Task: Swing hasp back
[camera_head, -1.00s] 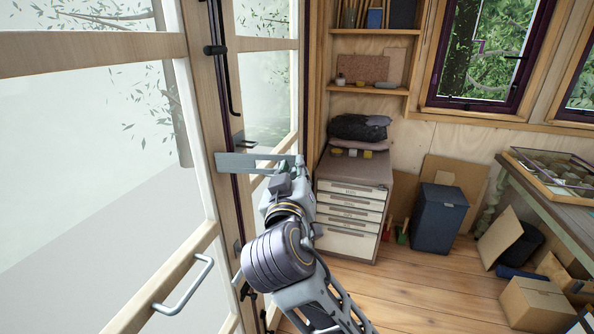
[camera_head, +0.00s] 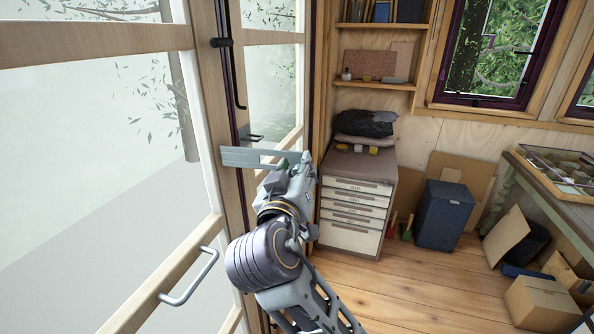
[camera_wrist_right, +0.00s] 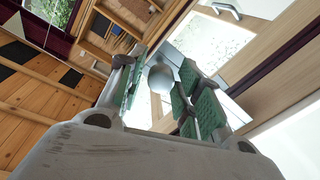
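The hasp (camera_head: 248,157) is a flat grey metal strap. It sticks out to the right from the wooden door frame in the head view, roughly level. My right gripper (camera_head: 294,162) is at its free right end, with green-padded fingers that partly cover that end. In the right wrist view the two fingers (camera_wrist_right: 160,92) stand apart. A rounded grey knob (camera_wrist_right: 160,78) shows between them, apparently at the hasp's end; I cannot tell whether the pads touch it. Part of a grey plate, likely the hasp, shows behind the right finger. My left gripper is not in view.
The glazed door has a grey pull handle (camera_head: 189,277) at lower left and a dark upright bolt rod (camera_head: 236,75). A drawer cabinet (camera_head: 355,205) and a dark blue bin (camera_head: 443,215) stand beyond my arm. The wooden floor (camera_head: 400,290) in front of them is clear.

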